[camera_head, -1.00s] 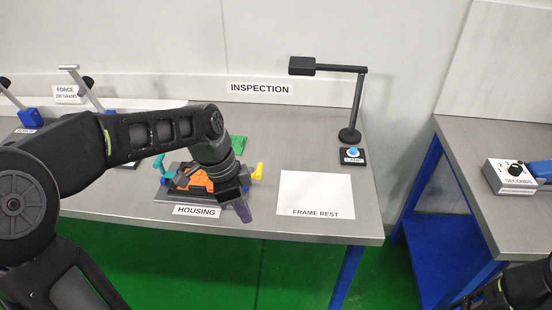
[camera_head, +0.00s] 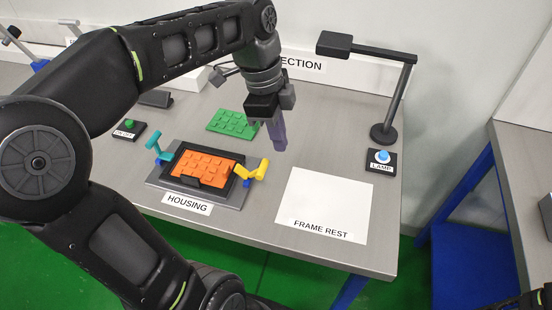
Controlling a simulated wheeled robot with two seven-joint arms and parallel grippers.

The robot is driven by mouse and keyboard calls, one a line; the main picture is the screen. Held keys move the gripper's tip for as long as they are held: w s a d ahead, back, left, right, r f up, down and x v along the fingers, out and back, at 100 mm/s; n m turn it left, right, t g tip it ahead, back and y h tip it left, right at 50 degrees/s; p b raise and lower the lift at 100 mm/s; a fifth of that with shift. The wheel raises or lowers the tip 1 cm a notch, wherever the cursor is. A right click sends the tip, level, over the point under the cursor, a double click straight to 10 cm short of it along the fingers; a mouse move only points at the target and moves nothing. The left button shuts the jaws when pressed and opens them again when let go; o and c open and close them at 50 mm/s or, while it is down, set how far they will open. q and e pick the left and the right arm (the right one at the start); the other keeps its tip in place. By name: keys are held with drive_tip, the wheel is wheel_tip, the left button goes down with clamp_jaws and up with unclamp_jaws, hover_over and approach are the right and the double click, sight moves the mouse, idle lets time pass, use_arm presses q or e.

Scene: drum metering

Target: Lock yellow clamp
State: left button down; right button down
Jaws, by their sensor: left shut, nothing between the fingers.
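The yellow clamp (camera_head: 253,171) is at the right edge of the housing fixture (camera_head: 230,196). It has an upright yellow handle and a bar reaching toward the black frame, with a blue base below. A teal clamp (camera_head: 155,150) is at the left edge. An orange studded part (camera_head: 205,168) lies inside the black frame (camera_head: 190,182). My left gripper (camera_head: 278,145) points down, shut and empty, above and right of the yellow clamp and apart from it in the picture. My right arm shows only as a dark piece at the bottom right; its gripper is not visible.
A green studded part (camera_head: 233,123) lies behind the fixture. The white FRAME REST sheet (camera_head: 322,205) is right of it and empty. The inspection lamp (camera_head: 384,132) and a blue LAMP button (camera_head: 382,156) stand at the right. A green button (camera_head: 129,126) is at the left.

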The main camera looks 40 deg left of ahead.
use_arm(q)
drive_tip(key=shift+f, duration=0.1)
drive_tip(key=f, duration=0.3)
drive_tip(key=d+f, duration=0.1)
drive_tip(key=f, duration=0.2)
drive_tip(key=d+f, duration=0.1)
drive_tip(key=f, duration=0.3)
drive_tip(key=shift+w, duration=0.3)
drive_tip(key=a, duration=0.1)
drive_tip(key=a+p, duration=0.1)
drive_tip(key=r, duration=0.1)
drive_tip(key=shift+s+a+p, duration=0.3)
drive_tip(key=shift+s+a, duration=0.1)
drive_tip(key=shift+s+a+f, duration=0.1)
drive_tip(key=shift+s+a, duration=0.1)
drive_tip(key=shift+a, duration=0.35)
use_arm(e)
drive_tip(key=shift+r, duration=0.85)
use_arm(q)
drive_tip(key=shift+w, duration=0.1)
use_arm(e)
drive_tip(key=shift+s, duration=0.1)
